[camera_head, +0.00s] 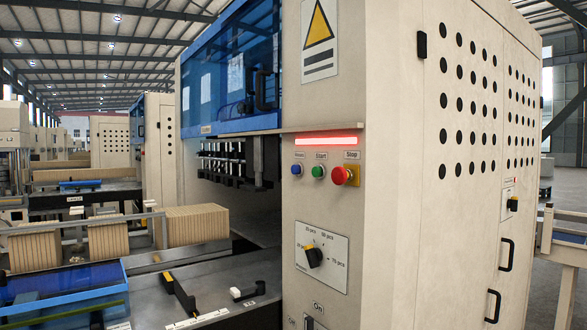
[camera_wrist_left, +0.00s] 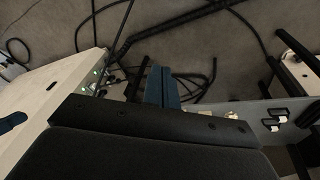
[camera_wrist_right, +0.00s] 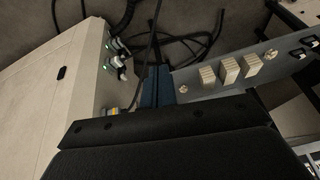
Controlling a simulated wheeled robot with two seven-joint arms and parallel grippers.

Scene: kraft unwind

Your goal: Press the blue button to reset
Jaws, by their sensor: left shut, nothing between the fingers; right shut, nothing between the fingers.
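The blue button (camera_head: 297,169) is small and round, on the front panel of the beige machine (camera_head: 385,120) in the head view. It is the leftmost of three controls, left of a green button (camera_head: 318,171) and a red stop knob (camera_head: 341,175) on a yellow base. A red light bar (camera_head: 328,139) glows above them. Neither gripper shows in the head view. My left gripper (camera_wrist_left: 161,85) shows in its wrist view with its blue-grey fingers together and empty. My right gripper (camera_wrist_right: 157,85) is likewise shut and empty. The blue button is not discernible in either wrist view.
A rotary dial (camera_head: 314,257) with a yellow pointer sits below the buttons. A blue transparent guard (camera_head: 235,75) covers the machine's upper left. Brown stacks (camera_head: 195,225) stand on the conveyor at left. Black cables (camera_wrist_left: 185,25) lie on the floor in the left wrist view.

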